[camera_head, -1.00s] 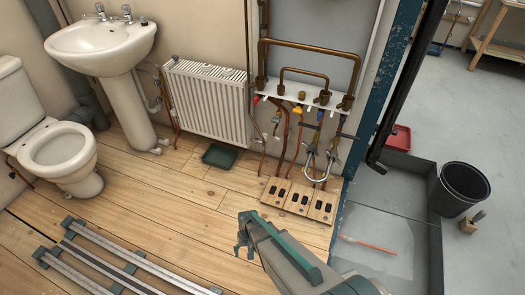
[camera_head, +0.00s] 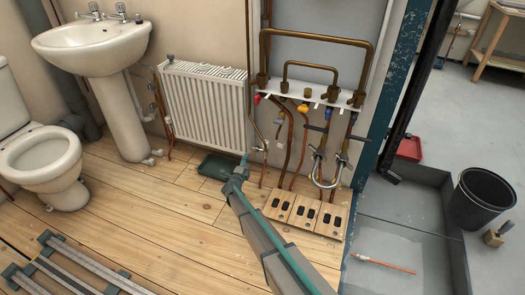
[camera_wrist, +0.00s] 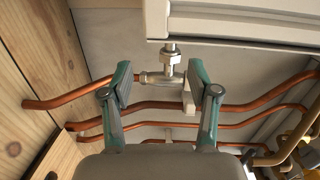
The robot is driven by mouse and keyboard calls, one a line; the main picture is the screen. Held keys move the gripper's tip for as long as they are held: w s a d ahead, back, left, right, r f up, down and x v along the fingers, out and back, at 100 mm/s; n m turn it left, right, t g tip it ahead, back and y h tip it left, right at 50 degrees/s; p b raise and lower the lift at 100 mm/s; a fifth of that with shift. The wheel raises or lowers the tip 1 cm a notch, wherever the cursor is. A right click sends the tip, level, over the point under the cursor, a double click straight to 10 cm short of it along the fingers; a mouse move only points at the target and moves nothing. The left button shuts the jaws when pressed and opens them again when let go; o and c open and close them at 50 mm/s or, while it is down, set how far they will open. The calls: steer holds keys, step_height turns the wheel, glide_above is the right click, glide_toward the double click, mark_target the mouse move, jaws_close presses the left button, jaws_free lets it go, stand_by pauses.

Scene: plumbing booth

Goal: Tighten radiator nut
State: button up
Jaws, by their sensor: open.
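The white radiator (camera_head: 203,104) hangs on the wall between the basin and the pipe panel. In the wrist view, the radiator's lower edge (camera_wrist: 235,32) is at the top right. A silvery radiator nut (camera_wrist: 171,58) sits just under it, on a short vertical stem above a valve fitting (camera_wrist: 160,79). My gripper (camera_wrist: 160,75) is open and empty, with one green-tipped finger on each side of the fitting and nut in the picture. I cannot tell the depth gap. In the head view, my gripper (camera_head: 242,167) is by the radiator's lower right corner, where the nut cannot be made out.
Copper pipes (camera_wrist: 150,105) run across behind my fingers. A dark green tray (camera_head: 218,167) lies on the floor under the radiator. Pipes hang from the panel (camera_head: 312,98) at the right, above wooden blocks (camera_head: 305,213). Open wooden floor (camera_head: 150,215) lies to the left.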

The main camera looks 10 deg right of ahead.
mark_target(256, 151)
steer(key=shift+m+h, duration=0.7)
steer(key=shift+m, duration=0.1)
steer(key=b+x, duration=0.1)
steer(key=x, duration=0.2)
steer(key=d+b+x, duration=0.1)
steer(key=x, duration=0.2)
steer(key=s+x, duration=0.1)
steer(key=x, duration=0.2)
steer(key=shift+w+d+r+b, duration=0.2)
steer(key=shift+d+r+b, duration=0.1)
steer(key=shift+r+b, duration=0.1)
steer(key=shift+w+d+r, duration=0.1)
steer(key=shift+w+d, duration=0.3)
steer(key=shift+w, duration=0.2)
jaws_close()
steer(key=shift+b, duration=0.35)
